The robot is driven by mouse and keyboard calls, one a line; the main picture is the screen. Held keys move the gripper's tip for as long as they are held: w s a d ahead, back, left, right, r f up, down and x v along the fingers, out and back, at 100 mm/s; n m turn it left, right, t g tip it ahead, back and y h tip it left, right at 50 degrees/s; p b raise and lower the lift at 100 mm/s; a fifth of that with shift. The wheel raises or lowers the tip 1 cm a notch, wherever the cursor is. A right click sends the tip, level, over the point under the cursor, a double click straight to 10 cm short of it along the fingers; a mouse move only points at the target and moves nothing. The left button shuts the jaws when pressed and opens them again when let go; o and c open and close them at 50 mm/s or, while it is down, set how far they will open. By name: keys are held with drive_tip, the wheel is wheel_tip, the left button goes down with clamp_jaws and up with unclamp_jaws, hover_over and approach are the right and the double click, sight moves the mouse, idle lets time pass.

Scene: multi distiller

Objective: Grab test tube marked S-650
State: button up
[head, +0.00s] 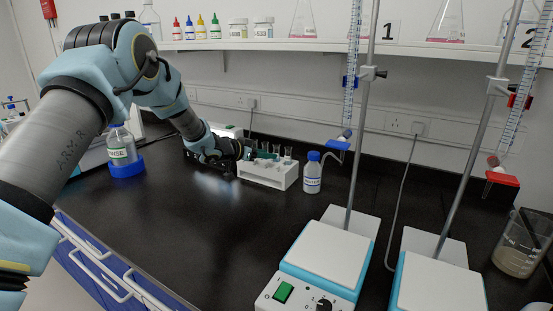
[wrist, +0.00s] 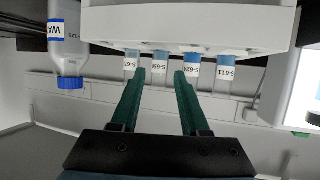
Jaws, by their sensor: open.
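A white test tube rack (head: 268,176) stands on the black bench in the head view; its underside-up image fills the top of the wrist view (wrist: 190,28). Several labelled tubes sit in it. The second tube from the left in the wrist view (wrist: 160,68) has a label that looks like S-650, though the print is small. Its neighbours read S-624 (wrist: 192,68) and S-611 (wrist: 225,70); the leftmost label (wrist: 131,63) is partly hidden. My gripper (wrist: 160,76) is open, its green fingers appearing either side of the second tube. Contact cannot be told.
Hotplates (head: 325,255) with burette stands occupy the right, with a beaker (head: 522,245) at the far right. A RINSE bottle (head: 122,152) stands at left. The front middle bench is clear.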

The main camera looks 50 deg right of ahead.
sight(273, 161)
drive_tip(key=shift+p+x, duration=0.75)
drive_tip(key=shift+x, duration=1.4)
drive_tip(key=shift+f, duration=0.1)
drive_tip(key=shift+a, duration=0.1)
clamp_jaws()
